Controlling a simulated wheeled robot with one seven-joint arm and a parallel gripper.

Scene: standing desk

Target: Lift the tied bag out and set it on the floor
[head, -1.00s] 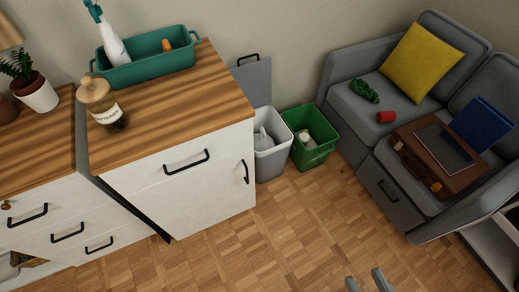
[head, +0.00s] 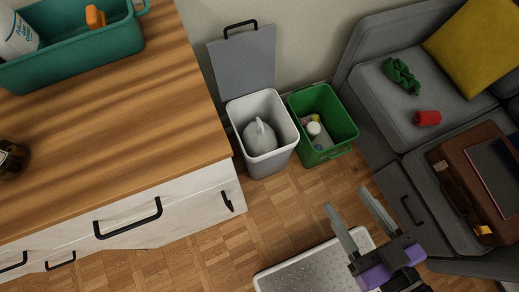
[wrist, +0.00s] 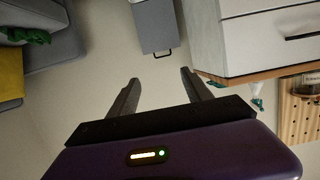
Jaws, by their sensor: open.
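The tied bag (head: 259,137) is grey with a knotted top. It sits inside the white bin (head: 285,134), whose grey lid (head: 243,64) stands open against the wall. My gripper (head: 348,210) is open and empty in the head view, in front of the bins and to the right of the bag, well apart from it. In the wrist view the open fingers (wrist: 158,86) have nothing between them. That view shows the lid (wrist: 155,25) at the top, and the bag is not visible there.
A green bin (head: 345,118) with several items in it stands right beside the white bin. The wooden-topped cabinet (head: 130,120) is to the left and the grey sofa (head: 384,118) to the right. Parquet floor (head: 275,210) lies clear in front of the bins.

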